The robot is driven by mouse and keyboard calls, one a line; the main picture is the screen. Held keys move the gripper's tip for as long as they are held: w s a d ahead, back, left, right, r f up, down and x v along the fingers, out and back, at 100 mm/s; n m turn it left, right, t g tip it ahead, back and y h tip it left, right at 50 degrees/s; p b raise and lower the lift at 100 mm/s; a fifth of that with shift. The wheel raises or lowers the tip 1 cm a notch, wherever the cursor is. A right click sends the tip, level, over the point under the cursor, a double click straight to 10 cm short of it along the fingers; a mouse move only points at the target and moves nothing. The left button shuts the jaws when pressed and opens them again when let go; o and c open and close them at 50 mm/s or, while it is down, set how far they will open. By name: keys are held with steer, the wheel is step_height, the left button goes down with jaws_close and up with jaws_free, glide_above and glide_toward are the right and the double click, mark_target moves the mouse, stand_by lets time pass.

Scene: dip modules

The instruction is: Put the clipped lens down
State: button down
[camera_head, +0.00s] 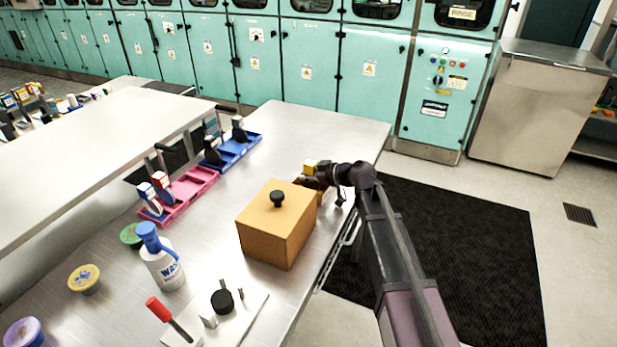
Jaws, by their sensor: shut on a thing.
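My gripper (322,179) is at the far right corner of the tan box, close to the table's right edge. It is shut on the clipped lens, of which a small yellow block (310,167) shows at the fingers. The lower part of what I hold is hidden behind the box, so I cannot tell whether it touches the table. A pink tray (196,184) holds upright clips with white, blue and red blocks. A blue tray (240,150) beyond it holds dark clips with white blocks.
The tan box (275,230) with a black knob stands directly before my gripper. A white bottle (163,262), several lidded tubs and a white plate (240,312) with a red-handled clamp are nearer. The metal table (330,125) is clear at its far end.

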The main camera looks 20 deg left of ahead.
steer(key=shift+f, duration=0.2)
steer(key=c, duration=0.5)
jaws_free()
steer(key=shift+r, duration=0.1)
steer(key=shift+r, duration=0.1)
steer(key=shift+r, duration=0.15)
steer(key=p+v, duration=0.4)
steer(key=v, duration=0.8)
steer(key=shift+p, duration=0.4)
steer(key=shift+f, duration=0.2)
